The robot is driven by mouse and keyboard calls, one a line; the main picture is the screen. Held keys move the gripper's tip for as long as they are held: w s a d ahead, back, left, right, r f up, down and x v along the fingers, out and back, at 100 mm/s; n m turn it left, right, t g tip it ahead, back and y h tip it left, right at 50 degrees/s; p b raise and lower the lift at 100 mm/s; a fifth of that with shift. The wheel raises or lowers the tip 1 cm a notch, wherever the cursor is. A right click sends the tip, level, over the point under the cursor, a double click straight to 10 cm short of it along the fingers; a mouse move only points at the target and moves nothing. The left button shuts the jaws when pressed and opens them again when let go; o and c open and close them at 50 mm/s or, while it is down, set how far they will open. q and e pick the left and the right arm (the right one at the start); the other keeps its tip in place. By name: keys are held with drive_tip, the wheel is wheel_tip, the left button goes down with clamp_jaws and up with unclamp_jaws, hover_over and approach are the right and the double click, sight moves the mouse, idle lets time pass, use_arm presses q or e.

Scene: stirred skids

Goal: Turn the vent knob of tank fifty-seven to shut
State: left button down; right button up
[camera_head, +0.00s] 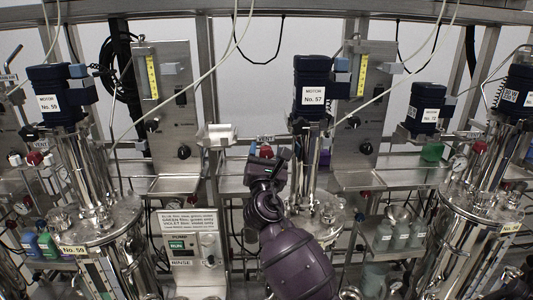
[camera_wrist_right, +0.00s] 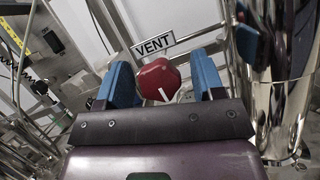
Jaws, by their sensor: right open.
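The red vent knob (camera_wrist_right: 157,76) with a white pointer mark shows in the right wrist view, under a VENT label (camera_wrist_right: 154,45). My right gripper (camera_wrist_right: 162,80) is open, its two blue fingers on either side of the knob; I cannot tell whether they touch it. In the head view my right gripper (camera_head: 267,157) is in front of the vent label (camera_head: 265,138), left of tank fifty-seven's motor (camera_head: 312,95), and hides most of the knob. My left gripper is not in view.
The shiny steel column (camera_head: 304,165) under motor 57 stands close to the right of my gripper. A steel panel (camera_head: 168,110) and an instruction sign (camera_head: 188,220) are to the left.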

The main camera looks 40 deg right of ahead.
drive_tip(key=c, duration=0.9)
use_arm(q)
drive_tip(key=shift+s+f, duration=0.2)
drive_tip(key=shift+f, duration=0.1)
use_arm(e)
drive_tip(key=shift+m+g+h, duration=0.4)
drive_tip(key=shift+m, duration=0.7)
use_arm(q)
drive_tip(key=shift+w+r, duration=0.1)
use_arm(e)
drive_tip(key=o, duration=0.9)
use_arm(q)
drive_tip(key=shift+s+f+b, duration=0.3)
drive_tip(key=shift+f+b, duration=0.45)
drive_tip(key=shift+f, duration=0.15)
use_arm(e)
drive_tip(key=v, duration=1.1)
